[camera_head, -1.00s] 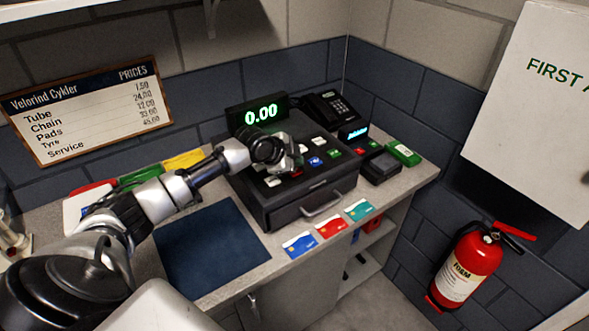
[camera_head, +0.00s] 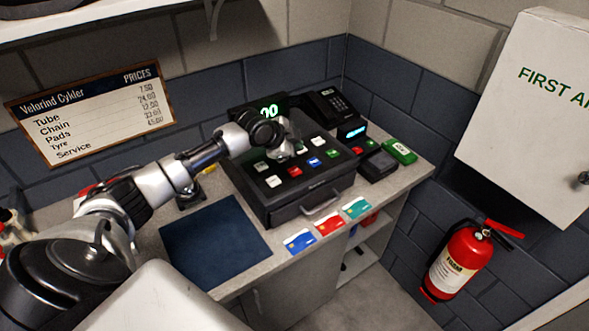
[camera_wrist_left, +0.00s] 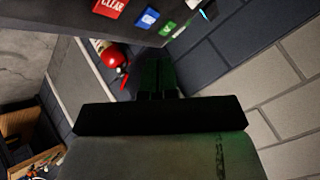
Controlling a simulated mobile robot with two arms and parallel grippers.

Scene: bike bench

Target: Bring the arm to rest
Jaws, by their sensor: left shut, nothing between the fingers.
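My left arm comes in from the left in the head view, over the counter. Its gripper (camera_head: 297,143) is above the keys of the black cash register (camera_head: 318,187). The fingers are shut with nothing between them. In the left wrist view the dark gripper (camera_wrist_left: 158,78) fills the middle, with a red key and blue and green keys of the register (camera_wrist_left: 150,18) at the top. The arm covers part of the register's lit display (camera_head: 270,111). My right gripper is not in view.
A dark blue mat (camera_head: 213,243) lies on the counter. Blue, red and teal cards (camera_head: 328,224) lie along its front edge. A card terminal (camera_head: 378,164) and a phone (camera_head: 330,108) stand right of the register. A fire extinguisher (camera_head: 459,263) and first aid cabinet (camera_head: 530,120) are at the right.

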